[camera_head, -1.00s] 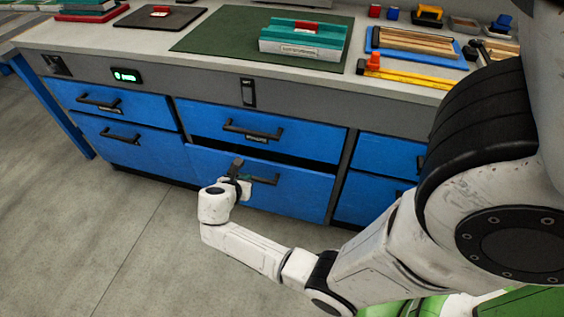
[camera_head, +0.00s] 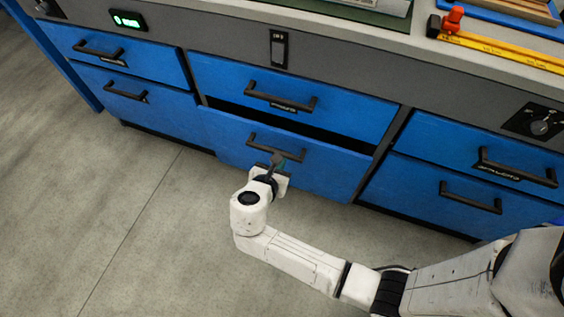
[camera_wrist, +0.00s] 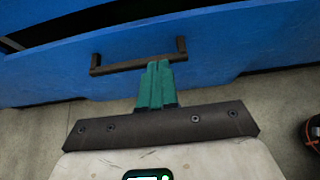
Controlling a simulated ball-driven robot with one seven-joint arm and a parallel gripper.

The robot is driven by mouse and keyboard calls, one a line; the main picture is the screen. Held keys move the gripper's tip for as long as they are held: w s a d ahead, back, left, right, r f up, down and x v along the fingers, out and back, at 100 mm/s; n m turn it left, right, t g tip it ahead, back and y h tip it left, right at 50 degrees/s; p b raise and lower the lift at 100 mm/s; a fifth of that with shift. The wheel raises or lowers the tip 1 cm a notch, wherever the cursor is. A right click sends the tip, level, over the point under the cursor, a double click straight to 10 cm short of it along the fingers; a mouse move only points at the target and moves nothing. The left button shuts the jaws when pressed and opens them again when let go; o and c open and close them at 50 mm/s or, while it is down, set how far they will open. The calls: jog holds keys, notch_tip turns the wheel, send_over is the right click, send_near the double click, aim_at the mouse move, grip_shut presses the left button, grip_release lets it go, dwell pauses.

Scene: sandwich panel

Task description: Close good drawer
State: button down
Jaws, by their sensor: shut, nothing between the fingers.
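The blue lower middle drawer (camera_head: 225,137) stands a little out, with a dark gap above its front edge. Its dark bar handle (camera_head: 262,146) is on the front. I cannot read a label on it, so I cannot tell its name. My gripper (camera_head: 278,161) is at this handle, fingers shut and empty. In the wrist view the teal fingers (camera_wrist: 157,68) overlap the right half of the handle (camera_wrist: 115,68), in front of the drawer front (camera_wrist: 225,50). Whether they touch it is unclear. The drawer's inside is hidden.
The upper middle drawer (camera_head: 350,108) above looks shut, as do the blue drawers on the left (camera_head: 150,60) and right (camera_head: 430,135). The worktop edge (camera_head: 220,15) runs above, with a yellow level (camera_head: 500,48) on it. The grey floor (camera_head: 110,190) in front is clear.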

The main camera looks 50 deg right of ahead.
aim_at(296, 134)
jog(key=b+x, duration=0.2)
jog(key=x, duration=0.5)
jog(key=shift+f, duration=0.15)
jog(key=shift+w+d+b, duration=0.15)
jog(key=shift+w+d, duration=0.05)
jog(key=shift+d, duration=0.35)
jog(key=shift+w+d+b, duration=0.15)
jog(key=shift+w+d, duration=0.05)
jog(key=shift+d, duration=0.3)
jog(key=shift+w+d+r, duration=0.2)
jog(key=shift+w+d, duration=0.05)
jog(key=shift+d, duration=0.4)
jog(key=shift+w+d+r+p, duration=0.1)
jog(key=shift+w+d, duration=0.2)
jog(key=shift+d, duration=0.45)
jog(key=shift+w+d+f+p, duration=0.1)
jog(key=shift+w+d, duration=0.15)
jog(key=shift+d, duration=0.5)
jog(key=shift+w+d+r+p, duration=0.1)
jog(key=shift+w+d, duration=0.2)
jog(key=shift+d, duration=0.4)
